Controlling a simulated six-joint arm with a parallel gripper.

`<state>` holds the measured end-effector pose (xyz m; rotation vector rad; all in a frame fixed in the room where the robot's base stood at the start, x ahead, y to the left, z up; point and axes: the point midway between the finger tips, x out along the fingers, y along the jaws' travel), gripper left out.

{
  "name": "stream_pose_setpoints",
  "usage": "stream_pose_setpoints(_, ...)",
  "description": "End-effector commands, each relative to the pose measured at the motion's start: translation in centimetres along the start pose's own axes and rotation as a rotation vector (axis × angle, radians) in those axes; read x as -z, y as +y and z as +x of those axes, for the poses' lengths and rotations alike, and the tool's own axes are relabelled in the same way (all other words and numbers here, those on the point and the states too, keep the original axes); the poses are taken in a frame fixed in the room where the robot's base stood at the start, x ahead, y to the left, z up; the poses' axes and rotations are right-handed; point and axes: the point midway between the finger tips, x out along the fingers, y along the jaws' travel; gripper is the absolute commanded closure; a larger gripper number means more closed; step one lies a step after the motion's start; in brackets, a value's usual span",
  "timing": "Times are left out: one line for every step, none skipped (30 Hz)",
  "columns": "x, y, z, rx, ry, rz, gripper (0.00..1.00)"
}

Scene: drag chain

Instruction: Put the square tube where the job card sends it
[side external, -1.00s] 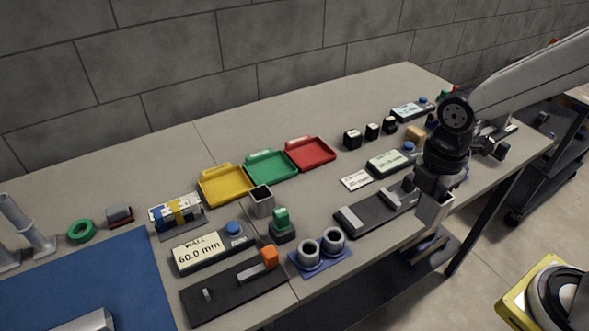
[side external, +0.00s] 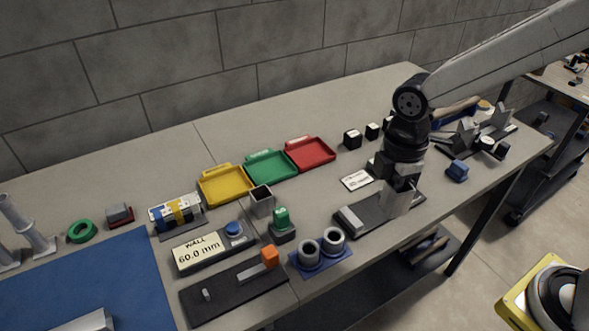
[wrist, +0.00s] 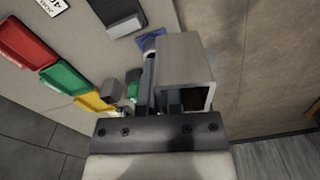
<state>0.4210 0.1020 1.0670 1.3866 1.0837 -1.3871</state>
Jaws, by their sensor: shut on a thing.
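My gripper (side external: 400,182) is shut on a light grey square tube (side external: 396,203). The tube is just in front of or over the right part of a dark fixture (side external: 350,217) with a grey block at its left end. I cannot tell whether they touch. In the wrist view the tube (wrist: 184,62) is between the jaws, its open square end facing the camera. A small white card (side external: 357,180) lies behind the fixture; its print is too small to read surely. Yellow (side external: 226,186), green (side external: 271,168) and red (side external: 311,154) trays stand in a row further back.
A display (side external: 205,250) reads "WALL 60.0 mm". Near it are a grey square cup (side external: 262,201), a green-topped block (side external: 282,225), two grey rings on a blue plate (side external: 320,255) and a dark rail with an orange block (side external: 270,256). A blue mat (side external: 90,280) covers the front left.

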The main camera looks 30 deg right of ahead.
Motion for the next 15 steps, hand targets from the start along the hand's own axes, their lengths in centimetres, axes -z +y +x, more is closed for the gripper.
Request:
stream_pose_setpoints(1.1, 0.5, 0.0, -0.001, 0.001, 0.033, 1.0)
stream_pose_setpoints(1.7, 0.8, -0.1, -0.001, 0.0, 0.057, 1.0)
stream_pose_setpoints(2.5, 1.1, -0.1, -0.001, 0.0, 0.089, 1.0)
stream_pose_setpoints(3.1, 1.3, -0.1, 0.0, 0.0, 0.112, 1.0)
stream_pose_setpoints(3.6, 1.6, -0.1, 0.0, 0.0, 0.136, 1.0)
stream_pose_setpoints(4.4, 1.8, -0.1, 0.0, 0.0, 0.168, 1.0)
stream_pose_setpoints(5.0, 2.1, -0.1, -0.001, 0.001, 0.192, 1.0)
stream_pose_setpoints(5.6, 2.2, -0.1, -0.001, 0.001, 0.216, 1.0)
stream_pose_setpoints(6.5, 2.5, -0.1, 0.0, 0.0, 0.247, 1.0)
stream_pose_setpoints(7.1, 2.6, -0.1, 0.0, 0.0, 0.271, 1.0)
stream_pose_setpoints(7.7, 2.8, 0.0, 0.0, 0.0, 0.295, 1.0)
stream_pose_setpoints(8.5, 3.0, 0.0, 0.0, 0.0, 0.327, 1.0)
stream_pose_setpoints(9.2, 3.1, 0.1, -0.001, 0.001, 0.351, 1.0)
stream_pose_setpoints(9.8, 3.2, 0.1, -0.001, 0.001, 0.375, 1.0)
stream_pose_setpoints(10.6, 3.3, 0.2, 0.0, 0.0, 0.406, 1.0)
